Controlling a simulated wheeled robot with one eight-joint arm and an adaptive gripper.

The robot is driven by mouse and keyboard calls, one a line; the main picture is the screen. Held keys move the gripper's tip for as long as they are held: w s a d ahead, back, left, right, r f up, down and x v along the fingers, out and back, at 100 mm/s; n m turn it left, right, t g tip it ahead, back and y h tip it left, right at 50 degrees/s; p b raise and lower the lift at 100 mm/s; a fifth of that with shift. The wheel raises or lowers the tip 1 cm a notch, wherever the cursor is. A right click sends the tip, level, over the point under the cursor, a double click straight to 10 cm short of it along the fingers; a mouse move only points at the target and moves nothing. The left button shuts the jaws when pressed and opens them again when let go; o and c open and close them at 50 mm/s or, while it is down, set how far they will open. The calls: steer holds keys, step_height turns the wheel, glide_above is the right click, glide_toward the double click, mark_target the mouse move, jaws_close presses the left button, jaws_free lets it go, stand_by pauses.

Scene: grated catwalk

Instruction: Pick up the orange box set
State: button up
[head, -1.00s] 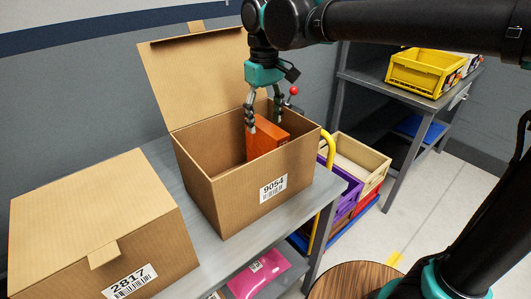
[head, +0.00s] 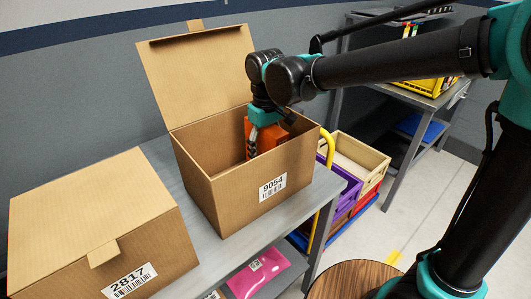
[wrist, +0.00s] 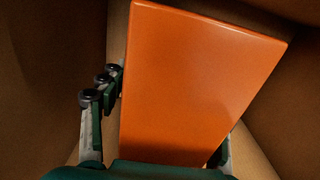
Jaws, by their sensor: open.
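The orange box set (head: 248,132) stands inside the open cardboard box labelled 9054 (head: 230,203). In the wrist view the orange box set (wrist: 195,80) fills the middle, with brown cardboard walls around it. My gripper (head: 262,138) reaches down into the cardboard box from above. In the wrist view my gripper (wrist: 165,130) is open, with one finger to the left of the orange box set and the other partly hidden at its lower right. A gap shows at the left finger. The lower part of the orange box set is hidden.
A closed cardboard box labelled 2817 (head: 95,228) stands to the left on the same grey table (head: 187,190). The open box's raised lid (head: 195,75) stands behind my gripper. Colored crates (head: 350,180) are at the right, and a round wooden top (head: 352,280) is at the front.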

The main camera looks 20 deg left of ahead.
jaws_close()
stand_by(0.4)
steer(key=shift+r, duration=0.1)
